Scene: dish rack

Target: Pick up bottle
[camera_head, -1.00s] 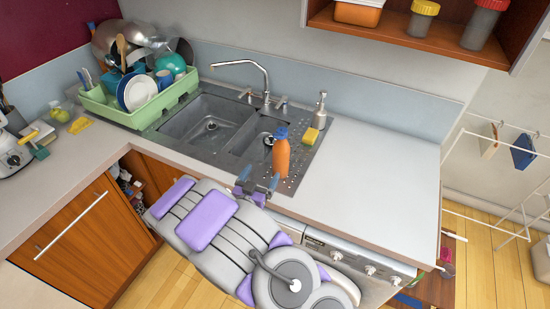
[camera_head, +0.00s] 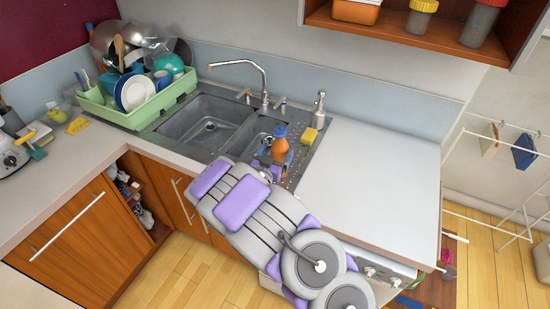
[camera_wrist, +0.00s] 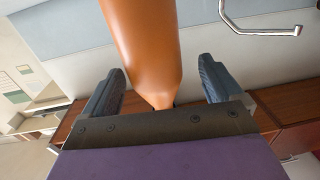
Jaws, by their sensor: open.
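In the wrist view the bottle (camera_wrist: 145,45) fills the middle, between the two spread dark blue fingers of my gripper (camera_wrist: 160,85). My arm hides the bottle's lower part in the head view.
The faucet (camera_head: 262,80) is behind the sink (camera_head: 190,122). A green dish rack (camera_head: 103,108) is at the left. The white counter (camera_head: 375,175) at the right is clear.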

